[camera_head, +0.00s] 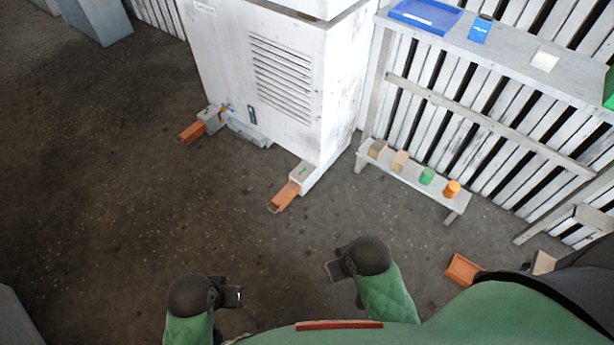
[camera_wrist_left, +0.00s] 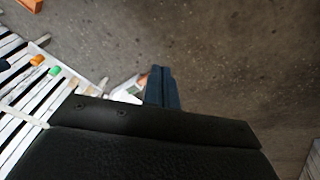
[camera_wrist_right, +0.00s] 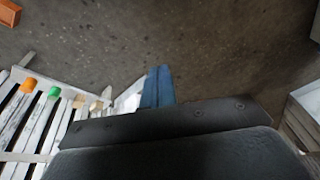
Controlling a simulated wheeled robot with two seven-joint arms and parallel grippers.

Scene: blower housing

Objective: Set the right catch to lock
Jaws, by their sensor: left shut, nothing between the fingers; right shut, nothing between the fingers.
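The white blower housing (camera_head: 270,80) with a louvred vent stands ahead on the floor. At its right foot is the right catch (camera_head: 300,174), a pale block with a small green mark and an orange lever (camera_head: 284,197) sticking out toward me. At its left foot is a similar left catch (camera_head: 210,118) with an orange lever (camera_head: 191,132) and a small blue and orange detail. My left gripper (camera_head: 238,297) and my right gripper (camera_head: 332,270) are shut and empty, held low in front of me, well apart from both catches. Their dark blue fingers show in the left (camera_wrist_left: 161,88) and right wrist (camera_wrist_right: 157,88) views.
A low white bench (camera_head: 415,180) right of the housing bears tan blocks, a green cylinder (camera_head: 427,176) and an orange cylinder (camera_head: 452,189). A higher shelf (camera_head: 510,55) holds a blue tray (camera_head: 425,15). An orange bin (camera_head: 462,269) lies at right. Floor before the housing is clear.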

